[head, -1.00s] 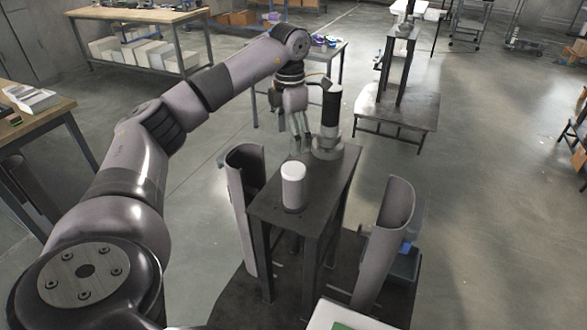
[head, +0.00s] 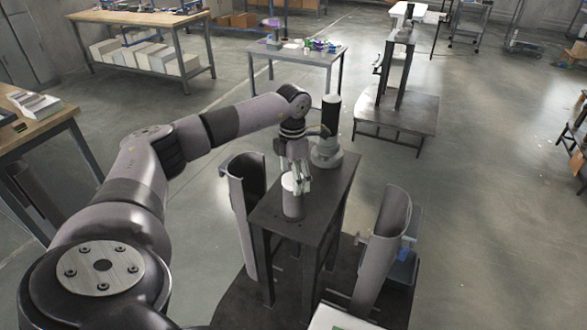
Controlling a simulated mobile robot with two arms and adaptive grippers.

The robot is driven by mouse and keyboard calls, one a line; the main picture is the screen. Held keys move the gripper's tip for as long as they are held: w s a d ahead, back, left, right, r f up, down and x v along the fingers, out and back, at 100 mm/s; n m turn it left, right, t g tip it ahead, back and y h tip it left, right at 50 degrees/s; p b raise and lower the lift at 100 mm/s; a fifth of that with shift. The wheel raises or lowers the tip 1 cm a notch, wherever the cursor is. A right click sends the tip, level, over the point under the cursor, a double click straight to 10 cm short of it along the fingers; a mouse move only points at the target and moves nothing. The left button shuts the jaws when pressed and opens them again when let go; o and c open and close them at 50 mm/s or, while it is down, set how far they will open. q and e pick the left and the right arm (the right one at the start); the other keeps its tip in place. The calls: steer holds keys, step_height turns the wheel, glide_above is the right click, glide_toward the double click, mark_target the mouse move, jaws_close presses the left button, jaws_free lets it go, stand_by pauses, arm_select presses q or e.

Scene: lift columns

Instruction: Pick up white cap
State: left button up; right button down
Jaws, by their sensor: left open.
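The white cap (head: 289,181) sits on top of a short, light grey cylinder (head: 292,206) that stands upright on a narrow dark table (head: 272,212). My left gripper (head: 297,182) is open, with its fingers pointing down at the cap. The fingers overlap the cap's right and back side in the picture. I cannot tell whether they touch it. The right gripper does not show.
A tall black cylinder (head: 331,115) with a pale top stands on a grey round base (head: 326,152) just behind the cap. Curved grey shells stand left (head: 246,215) and right (head: 382,245) of the dark table. The floor (head: 480,200) to the right is clear.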

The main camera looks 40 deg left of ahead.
arm_select(q)
steer(key=c, duration=1.2)
steer(key=shift+r, duration=0.2)
